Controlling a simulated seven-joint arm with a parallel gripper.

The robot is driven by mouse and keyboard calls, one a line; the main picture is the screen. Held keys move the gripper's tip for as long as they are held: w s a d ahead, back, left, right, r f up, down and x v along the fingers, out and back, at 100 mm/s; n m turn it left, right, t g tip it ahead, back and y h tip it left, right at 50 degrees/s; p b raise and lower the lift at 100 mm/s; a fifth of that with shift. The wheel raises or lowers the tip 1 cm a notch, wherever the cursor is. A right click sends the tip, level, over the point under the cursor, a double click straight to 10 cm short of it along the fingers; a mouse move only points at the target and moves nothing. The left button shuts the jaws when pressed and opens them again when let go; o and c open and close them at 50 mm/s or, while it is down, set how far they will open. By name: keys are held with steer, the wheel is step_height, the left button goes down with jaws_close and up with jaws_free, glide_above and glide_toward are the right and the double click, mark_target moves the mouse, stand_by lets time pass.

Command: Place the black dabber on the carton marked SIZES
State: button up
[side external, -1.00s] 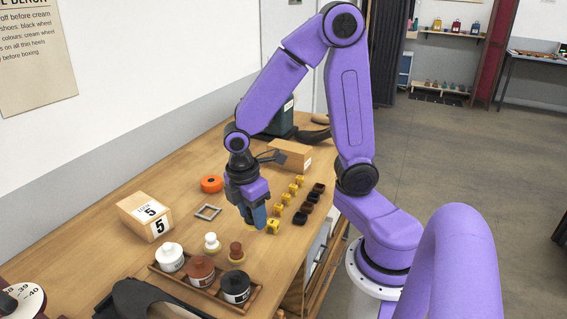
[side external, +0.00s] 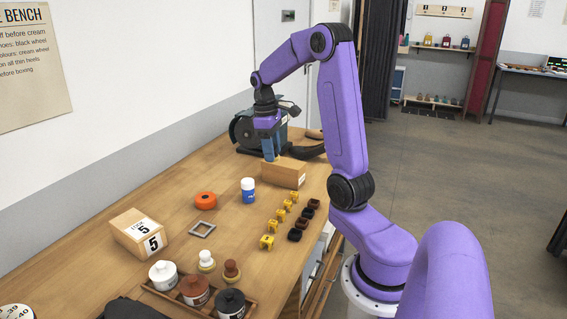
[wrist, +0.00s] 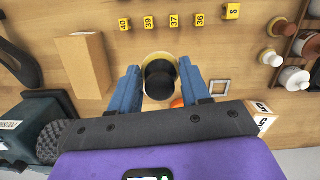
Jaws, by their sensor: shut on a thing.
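My gripper (side external: 269,148) is above the far part of the bench, near a plain tan carton (side external: 284,173). In the wrist view its blue fingers are on either side of the black dabber (wrist: 159,78), which has a dark knob and a pale yellowish rim at its base. The fingers hide the dabber in the side view. The plain carton (wrist: 84,65) is left of the fingers in the wrist view. Another carton (side external: 137,233), marked 5, stands at the near left. A small word above its 5 is unreadable. No SIZES marking is legible on either carton.
A grinder (side external: 246,130) is behind. Jars (side external: 195,290) are in front.

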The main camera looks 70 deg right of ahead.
steer(key=s+d+r+m, duration=0.3)
steer(key=s+d+m, duration=0.15)
steer(key=d, duration=0.45)
glide_above(285, 162)
steer(key=shift+n, duration=0.45)
steer(key=f, duration=0.9)
steer(key=shift+w+f, duration=0.25)
steer(key=shift+f, duration=0.15)
steer(key=shift+w+d+f, duration=0.15)
steer(key=shift+f, duration=1.55)
steer(key=shift+f, duration=0.15)
steer(key=o, duration=1)
